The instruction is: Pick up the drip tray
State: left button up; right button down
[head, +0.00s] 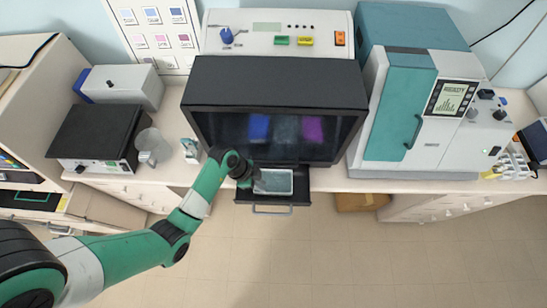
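The drip tray (276,183) appears as a small pale grey-blue rectangular tray. It lies on a black pulled-out shelf (300,190) with a metal handle, under the front of the staining machine (275,80). My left arm reaches in from the lower left. My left gripper (254,179) is at the tray's left end, very close to it or touching it. The fingers are dark and small, so I cannot tell whether they are open or shut on the rim. My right gripper is not in view.
A teal and white device (415,110) stands right of the machine. A clear jug (152,147) and a black-topped box (97,133) stand to the left. A cardboard box (361,202) is below the counter. The floor in front is clear.

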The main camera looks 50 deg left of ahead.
aim_at(273, 182)
pick_arm(q)
jog(key=b+x, duration=0.1)
jog(key=x, duration=0.3)
jog(key=shift+f, duration=0.15)
jog(key=x, duration=0.1)
jog(key=b+x, duration=0.1)
jog(key=x, duration=0.1)
jog(key=b+x, duration=0.1)
jog(key=x, duration=0.1)
jog(key=shift+w+d, duration=0.15)
jog(key=shift+d, duration=0.15)
grip_shut()
jog(key=shift+w, duration=0.1)
dwell(0.7)
